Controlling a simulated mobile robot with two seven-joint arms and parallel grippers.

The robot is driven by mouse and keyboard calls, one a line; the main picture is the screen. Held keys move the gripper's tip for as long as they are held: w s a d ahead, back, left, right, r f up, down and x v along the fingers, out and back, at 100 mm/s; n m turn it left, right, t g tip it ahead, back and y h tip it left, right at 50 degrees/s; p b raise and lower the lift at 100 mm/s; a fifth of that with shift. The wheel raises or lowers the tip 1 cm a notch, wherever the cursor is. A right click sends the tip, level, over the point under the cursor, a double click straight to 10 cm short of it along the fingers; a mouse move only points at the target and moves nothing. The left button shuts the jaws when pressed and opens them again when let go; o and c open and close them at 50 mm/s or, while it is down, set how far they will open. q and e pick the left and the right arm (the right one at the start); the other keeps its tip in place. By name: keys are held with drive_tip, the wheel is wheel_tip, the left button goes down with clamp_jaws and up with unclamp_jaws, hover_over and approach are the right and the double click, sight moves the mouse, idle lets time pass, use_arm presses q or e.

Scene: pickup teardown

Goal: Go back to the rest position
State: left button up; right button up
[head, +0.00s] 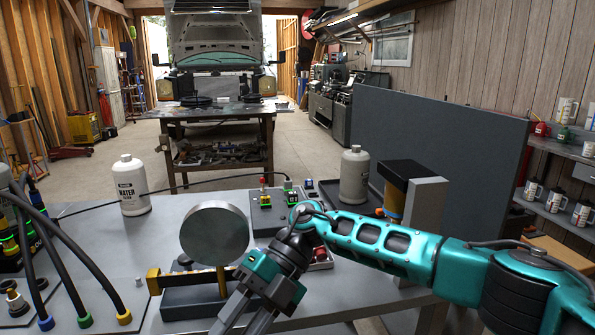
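My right arm comes in from the right, and its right gripper (240,318) hangs over the front of the grey workbench (165,235), pointing down and left. Its two fingers are apart with nothing seen between them; their tips run out of the bottom of the picture. It is just right of a round grey disc (215,234) on a brass stem above a dark block (190,302), partly covering the block. I cannot tell whether they touch. My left gripper is not in view.
A white water bottle (131,186) stands at the bench's left and another bottle (354,175) behind my arm. Black cables (75,262) run to coloured ports at left. A control box (268,212) with buttons sits mid-bench. A dark panel (430,140) stands behind at right.

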drive_tip(key=s+a+r+m+t+y, duration=0.35)
drive_tip(key=a+m+y, duration=0.4)
drive_tip(key=y, duration=0.55)
drive_tip(key=w+d+f+m+t+h, duration=0.25)
drive_tip(key=d+f+m+t, duration=0.2)
drive_tip(key=m+t, duration=0.55)
drive_tip(key=w+d+f+m+t+h, duration=0.2)
drive_tip(key=w+d+f+m+t, duration=0.15)
drive_tip(key=d+m+t, duration=0.4)
drive_tip(key=s+d+f+m+t+h, duration=0.2)
drive_tip(key=d+f+m+t+h, duration=0.1)
drive_tip(key=d+f+m+h, duration=0.65)
drive_tip(key=s+d+f+m+g+h, duration=0.3)
drive_tip(key=s+d+f+g+h, duration=0.1)
drive_tip(key=s+d+f, duration=0.7)
drive_tip(key=shift+s+d+m+g+h+p, duration=0.3)
drive_tip(key=shift+d+m+g+p, duration=0.1)
drive_tip(key=shift+d, duration=0.15)
